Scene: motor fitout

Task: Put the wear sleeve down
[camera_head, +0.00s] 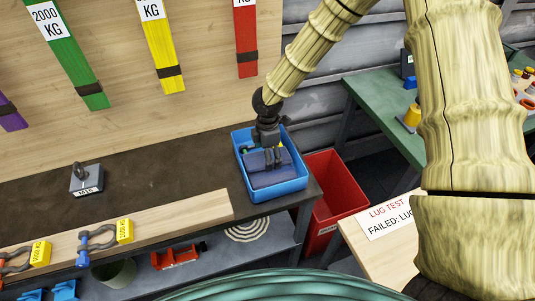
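A dark slate-blue folded piece, which looks like the wear sleeve (254,161), is in the blue bin (281,189) at the right end of the dark bench. My gripper (273,159) points down into the bin, and its dark fingers overlap the sleeve. The fingers are small and dark against it, so I cannot tell whether they grip it or only touch it. A second dark blue surface (270,179) shows just below, nearer the bin's front wall. Small yellow and green bits show behind my gripper in the bin.
A grey weight block (87,180) and a wooden board (180,215) with shackles (97,239) are on the bench (150,165). A red bin (333,190) stands right of the bench. A sign (388,217) lies on a wooden surface. A green table (380,105) stands behind.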

